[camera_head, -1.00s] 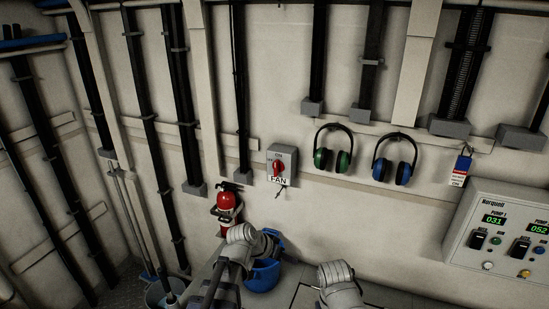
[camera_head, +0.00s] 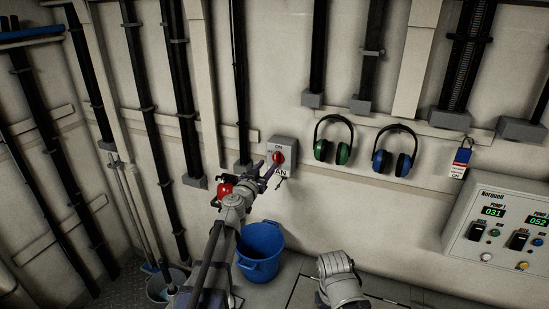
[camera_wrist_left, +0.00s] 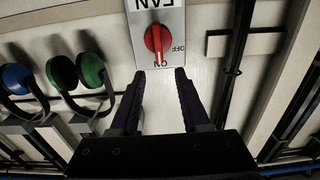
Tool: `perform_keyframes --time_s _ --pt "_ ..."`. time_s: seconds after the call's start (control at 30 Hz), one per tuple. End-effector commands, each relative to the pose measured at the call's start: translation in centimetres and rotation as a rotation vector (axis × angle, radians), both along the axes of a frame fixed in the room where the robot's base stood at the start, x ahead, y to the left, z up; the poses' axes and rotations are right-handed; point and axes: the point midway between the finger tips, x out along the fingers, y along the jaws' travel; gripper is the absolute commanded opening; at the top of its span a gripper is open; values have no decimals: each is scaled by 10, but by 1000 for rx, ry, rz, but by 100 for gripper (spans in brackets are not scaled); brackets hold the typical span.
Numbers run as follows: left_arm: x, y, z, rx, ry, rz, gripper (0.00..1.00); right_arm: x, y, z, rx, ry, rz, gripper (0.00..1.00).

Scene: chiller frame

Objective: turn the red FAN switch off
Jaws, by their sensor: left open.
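The red FAN switch (camera_head: 278,157) is a rotary knob on a grey plate on the wall. It also shows upside down in the left wrist view (camera_wrist_left: 158,38), where its handle points toward the ON mark and OFF lies to one side. My left gripper (camera_head: 271,171) is raised in front of the switch plate, just below the knob. In the left wrist view its two fingers (camera_wrist_left: 160,74) are open, one each side of the knob's line, with tips short of the knob and nothing between them. My right gripper is not visible; only part of that arm shows.
Green earmuffs (camera_head: 333,138) and blue earmuffs (camera_head: 394,150) hang right of the switch. A blue bucket (camera_head: 260,250) stands below. A pump panel (camera_head: 500,225) is at far right.

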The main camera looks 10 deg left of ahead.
Motion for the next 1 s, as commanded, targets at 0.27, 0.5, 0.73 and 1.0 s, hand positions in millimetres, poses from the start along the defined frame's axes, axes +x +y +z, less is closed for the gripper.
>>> perform_keyframes --time_s 0.27,0.5,0.73,1.0 --pt "36 -6 0 0 0 -1 46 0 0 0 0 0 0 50" --pt "69 -14 0 -1 0 -3 46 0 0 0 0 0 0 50" --pt "72 -15 0 -1 1 -2 46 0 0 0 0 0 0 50" --pt "72 -15 0 -1 1 -2 27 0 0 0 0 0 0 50"
